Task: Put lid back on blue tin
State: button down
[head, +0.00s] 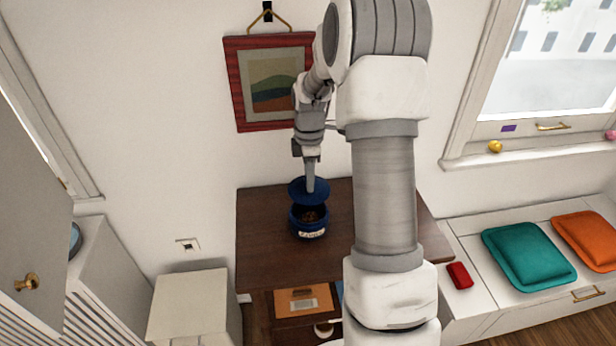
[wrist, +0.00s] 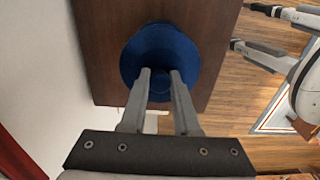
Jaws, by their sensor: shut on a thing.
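The blue tin (head: 309,228) stands upright on a dark wooden table, with brown contents showing through its open top and a pale label on its front. The round blue lid (head: 296,191) is just above the tin, apart from it at the front, with a gap between them. My gripper (head: 310,188) points down and is shut on the lid. In the wrist view the lid (wrist: 160,54) fills the space beyond the two fingers of my gripper (wrist: 160,75) and hides the tin. The grip point on the lid is hidden by the fingertips.
The dark wooden table (head: 262,262) has clear room left of the tin. A framed picture (head: 272,85) hangs on the wall behind. A white cabinet (head: 190,305) stands at left. A red object (head: 459,275) and cushions lie on the white bench at right.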

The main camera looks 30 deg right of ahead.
jog(key=shift+f+b, duration=1.6)
jog(key=shift+f, duration=0.5)
jog(key=shift+f+b, duration=0.6)
jog(key=shift+f, duration=0.5)
jog(key=shift+f, duration=0.15)
dwell(0.3)
jog(key=shift+c, duration=0.4)
grip_release()
jog(key=shift+p, duration=0.35)
jog(key=shift+r+p, duration=2.6)
jog(key=shift+r, duration=1)
